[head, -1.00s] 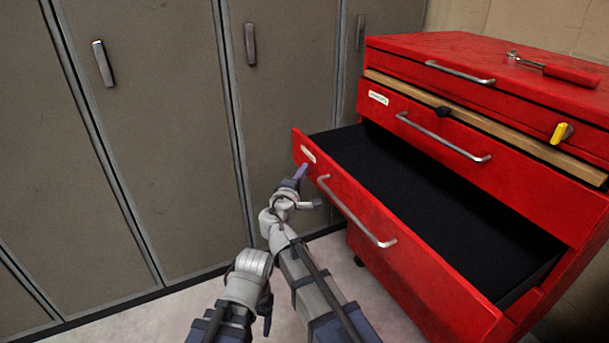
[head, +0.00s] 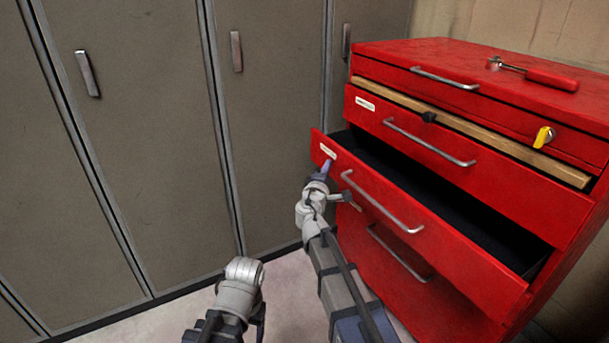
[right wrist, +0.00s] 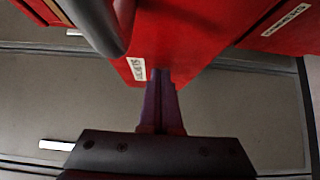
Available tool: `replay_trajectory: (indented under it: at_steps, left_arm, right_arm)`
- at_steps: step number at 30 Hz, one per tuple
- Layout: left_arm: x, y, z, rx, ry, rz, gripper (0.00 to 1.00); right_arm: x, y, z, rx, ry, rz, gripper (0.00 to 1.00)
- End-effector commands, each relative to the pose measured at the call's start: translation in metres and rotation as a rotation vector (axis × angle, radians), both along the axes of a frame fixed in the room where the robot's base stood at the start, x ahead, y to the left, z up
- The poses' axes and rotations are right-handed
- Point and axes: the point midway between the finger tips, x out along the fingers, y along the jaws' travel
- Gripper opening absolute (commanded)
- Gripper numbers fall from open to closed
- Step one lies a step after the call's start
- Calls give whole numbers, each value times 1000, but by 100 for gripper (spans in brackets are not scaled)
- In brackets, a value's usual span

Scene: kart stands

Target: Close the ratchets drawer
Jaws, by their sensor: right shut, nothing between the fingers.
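The ratchets drawer (head: 430,235) is a red drawer of the red cabinet and stands partly open, its black inside showing. Its white label (head: 328,151) is at the left end of its front, and a silver bar handle (head: 382,203) runs across the front. In the right wrist view the label (right wrist: 137,68) is partly readable. My right gripper (head: 326,167) is shut and empty. Its fingertips (right wrist: 158,76) are at the drawer front, just beside the label, and appear to touch it. My left gripper does not show clearly.
The drawer above (head: 460,160) is labelled and looks nearly flush. A wooden strip (head: 470,130) with a yellow key-like knob (head: 544,137) lies above it. A ratchet with a red handle (head: 550,79) lies on the cabinet top. Grey lockers (head: 140,150) stand on the left.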

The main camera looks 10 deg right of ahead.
Motion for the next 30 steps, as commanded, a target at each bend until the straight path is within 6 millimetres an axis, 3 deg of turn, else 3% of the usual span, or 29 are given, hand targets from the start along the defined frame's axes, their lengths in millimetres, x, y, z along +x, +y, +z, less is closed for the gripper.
replay_trajectory:
  at_steps: [1,6,12,18,30]
  left_arm:
    - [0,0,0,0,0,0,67]
    - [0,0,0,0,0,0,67]
    - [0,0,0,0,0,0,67]
    - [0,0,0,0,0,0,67]
    - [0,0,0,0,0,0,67]
  right_arm:
    - [7,-19,0,0,0,-7,0]
    - [24,-63,0,0,0,-6,0]
    - [37,-100,0,0,0,-3,0]
    - [44,-120,0,0,0,0,0]
    - [47,-128,0,-1,0,-5,0]
